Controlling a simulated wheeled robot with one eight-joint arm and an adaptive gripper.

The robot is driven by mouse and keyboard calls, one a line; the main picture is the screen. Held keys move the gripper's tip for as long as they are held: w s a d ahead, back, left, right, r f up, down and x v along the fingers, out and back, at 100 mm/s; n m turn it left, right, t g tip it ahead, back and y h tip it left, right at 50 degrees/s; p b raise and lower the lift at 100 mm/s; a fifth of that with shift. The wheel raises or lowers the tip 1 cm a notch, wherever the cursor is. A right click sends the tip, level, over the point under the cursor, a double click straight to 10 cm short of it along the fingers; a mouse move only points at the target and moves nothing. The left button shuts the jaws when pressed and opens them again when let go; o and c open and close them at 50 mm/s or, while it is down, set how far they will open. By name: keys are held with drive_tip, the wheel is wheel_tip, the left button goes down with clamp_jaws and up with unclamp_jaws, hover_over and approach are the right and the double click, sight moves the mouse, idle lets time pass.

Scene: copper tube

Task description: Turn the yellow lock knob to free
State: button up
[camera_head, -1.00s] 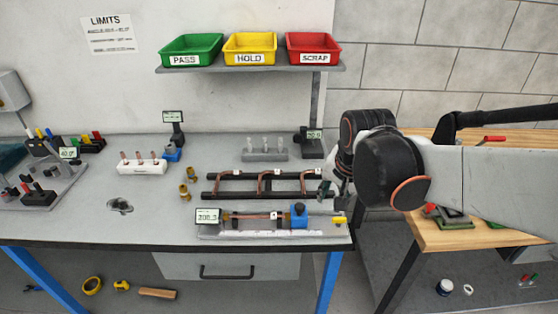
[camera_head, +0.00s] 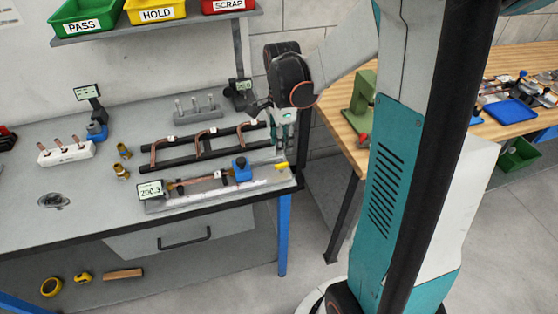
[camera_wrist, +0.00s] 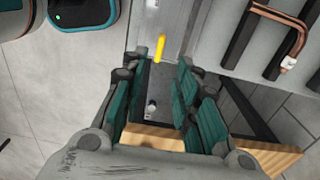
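The yellow lock knob (camera_head: 281,166) sticks out at the right end of the measuring fixture (camera_head: 215,190), beside its blue block (camera_head: 242,169). In the wrist view the yellow knob (camera_wrist: 160,47) is a short bar just beyond the fingertips, roughly in line with the gap between them. My gripper (camera_head: 283,138) hangs near the bench's right edge, just above and behind the knob in the head view. In the wrist view my gripper (camera_wrist: 164,68) has its teal fingers apart with nothing between them. I see no contact with the knob. The fixture's display (camera_head: 150,190) reads about 200.3.
A black rack with copper tubes (camera_head: 200,145) lies just behind the fixture, close to my gripper. A grey peg block (camera_head: 198,108) and a dark stand (camera_head: 240,95) are farther back. Bins hang above. A wooden table (camera_head: 345,135) stands right, across a gap.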

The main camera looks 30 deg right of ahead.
sight(281, 164)
wheel_tip(281, 164, down, 9)
drive_tip(key=shift+r+b, duration=0.2)
drive_tip(key=shift+b, duration=0.9)
drive_tip(key=shift+c, duration=0.5)
clamp_jaws()
